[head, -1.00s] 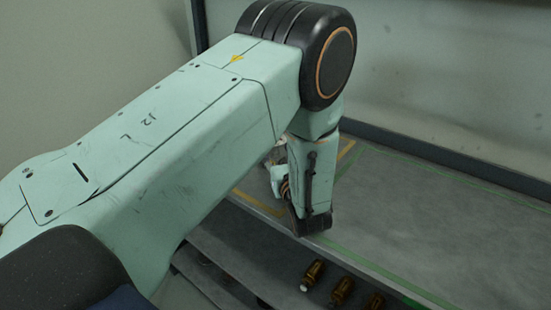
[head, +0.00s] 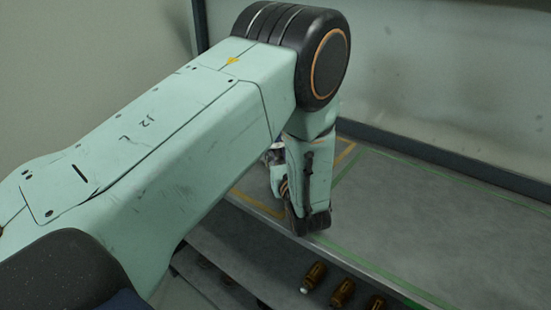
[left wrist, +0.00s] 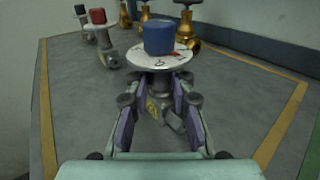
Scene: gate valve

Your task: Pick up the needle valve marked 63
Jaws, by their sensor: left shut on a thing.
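In the left wrist view, a needle valve (left wrist: 158,60) with a blue knob, a white disc with small markings and a grey metal body stands between the fingers of my left gripper (left wrist: 160,104). The fingers are shut on its body below the disc, one on each side. I cannot read a number on the disc. A yellow tag shows low on the body. In the head view, my left arm (head: 180,130) hides most of the gripper and valve. My right gripper is out of view.
A red-knobbed valve (left wrist: 101,38) and a dark-knobbed valve (left wrist: 82,20) stand behind to the left. Brass valves (left wrist: 186,25) stand behind to the right. Several brass pieces (head: 342,292) lie on a lower shelf. The grey bench top (head: 440,225) at right is clear.

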